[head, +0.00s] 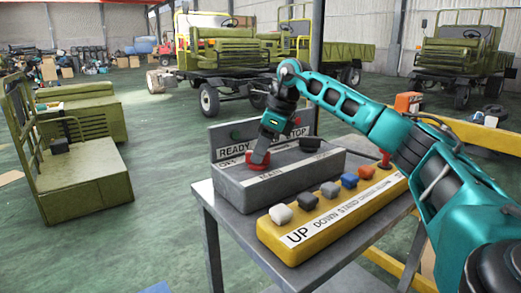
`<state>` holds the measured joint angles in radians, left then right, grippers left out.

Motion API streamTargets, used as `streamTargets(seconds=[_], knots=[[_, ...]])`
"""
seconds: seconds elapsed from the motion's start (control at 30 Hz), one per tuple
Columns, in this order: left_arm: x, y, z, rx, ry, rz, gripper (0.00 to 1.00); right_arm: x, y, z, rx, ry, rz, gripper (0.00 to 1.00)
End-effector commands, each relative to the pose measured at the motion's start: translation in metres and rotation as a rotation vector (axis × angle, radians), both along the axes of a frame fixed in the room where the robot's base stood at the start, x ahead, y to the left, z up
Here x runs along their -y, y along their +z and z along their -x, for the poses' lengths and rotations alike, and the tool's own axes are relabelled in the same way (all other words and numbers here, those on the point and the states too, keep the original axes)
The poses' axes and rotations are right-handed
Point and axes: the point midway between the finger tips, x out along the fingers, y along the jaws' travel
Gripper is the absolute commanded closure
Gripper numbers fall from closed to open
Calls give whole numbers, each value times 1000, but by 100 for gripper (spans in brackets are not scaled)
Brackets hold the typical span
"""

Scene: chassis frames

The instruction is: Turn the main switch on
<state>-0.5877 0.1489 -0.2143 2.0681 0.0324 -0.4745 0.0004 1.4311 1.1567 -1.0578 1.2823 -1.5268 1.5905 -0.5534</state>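The main switch (249,167) is a round red knob on the grey control box (230,189), beside a label reading "MAIN". My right gripper (259,158) reaches down from above and its tip is at the red knob. The gripper covers part of the knob, and I cannot tell whether its fingers are closed on it or how the knob is turned. A panel with "READY" and "STOP" labels stands behind the box. My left gripper is not in view.
A yellow pendant (270,236) with several coloured buttons and a red knob lies in front of the grey box on the metal table (215,212). A green chassis part (80,180) stands at left. Green trucks (225,55) are behind. Floor between is clear.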

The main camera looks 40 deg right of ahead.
Motion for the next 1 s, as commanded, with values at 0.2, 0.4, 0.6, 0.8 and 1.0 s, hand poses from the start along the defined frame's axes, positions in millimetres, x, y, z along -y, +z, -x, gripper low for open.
streamTargets(seconds=[0.2,0.4,0.6,0.8,1.0], knots=[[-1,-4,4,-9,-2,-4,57,0,0,0,0,0,0,92],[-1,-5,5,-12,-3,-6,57,0,0,0,0,0,0,100],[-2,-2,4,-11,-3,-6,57,0,1,0,1,-19,1,100],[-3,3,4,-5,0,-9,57,-1,2,1,-1,-99,1,100],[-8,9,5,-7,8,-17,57,-2,2,2,-4,-250,3,100]])
